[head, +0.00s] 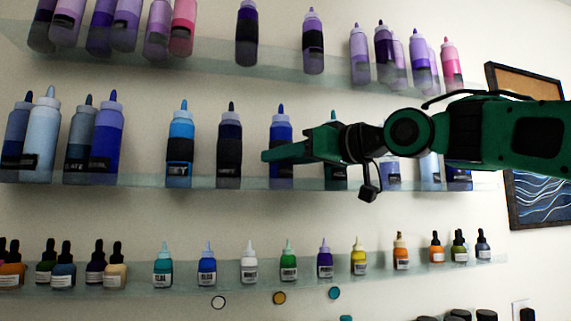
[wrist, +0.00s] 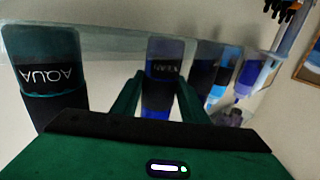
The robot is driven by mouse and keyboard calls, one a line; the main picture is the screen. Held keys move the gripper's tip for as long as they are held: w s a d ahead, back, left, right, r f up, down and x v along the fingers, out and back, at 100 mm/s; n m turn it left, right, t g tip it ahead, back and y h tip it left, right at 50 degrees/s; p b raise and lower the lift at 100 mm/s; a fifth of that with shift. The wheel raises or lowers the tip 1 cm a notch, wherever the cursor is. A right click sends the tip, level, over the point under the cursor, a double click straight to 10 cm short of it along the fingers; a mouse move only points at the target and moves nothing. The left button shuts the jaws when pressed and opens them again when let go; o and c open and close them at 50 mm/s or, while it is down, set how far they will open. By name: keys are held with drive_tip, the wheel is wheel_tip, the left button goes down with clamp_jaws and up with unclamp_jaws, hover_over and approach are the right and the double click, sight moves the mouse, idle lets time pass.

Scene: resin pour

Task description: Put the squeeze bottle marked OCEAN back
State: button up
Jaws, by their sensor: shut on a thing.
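A blue squeeze bottle (head: 281,121) with a dark label stands upright at the middle glass shelf (head: 258,184). In the wrist view this bottle (wrist: 158,104) is upside down between my fingers, and its label is too small to read surely. My gripper (head: 267,156) is shut on it, coming from the right. The bottle's base is level with its neighbours' bases; I cannot tell whether it bears on the shelf. A teal bottle marked AQUA (wrist: 46,76) stands beside it, partly behind my gripper in the head view (head: 335,176).
A dark navy bottle (head: 229,148) and a light blue bottle (head: 180,149) stand to the left on the same shelf. Purple and pink bottles fill the upper shelf (head: 215,68). Small dropper bottles line the lower shelf (head: 130,282). A framed picture (head: 540,205) hangs at right.

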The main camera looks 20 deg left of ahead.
drive_tip(key=o, duration=1.1)
drive_tip(key=shift+f, duration=0.1)
drive_tip(key=shift+c, duration=0.2)
drive_tip(key=v, duration=1.2)
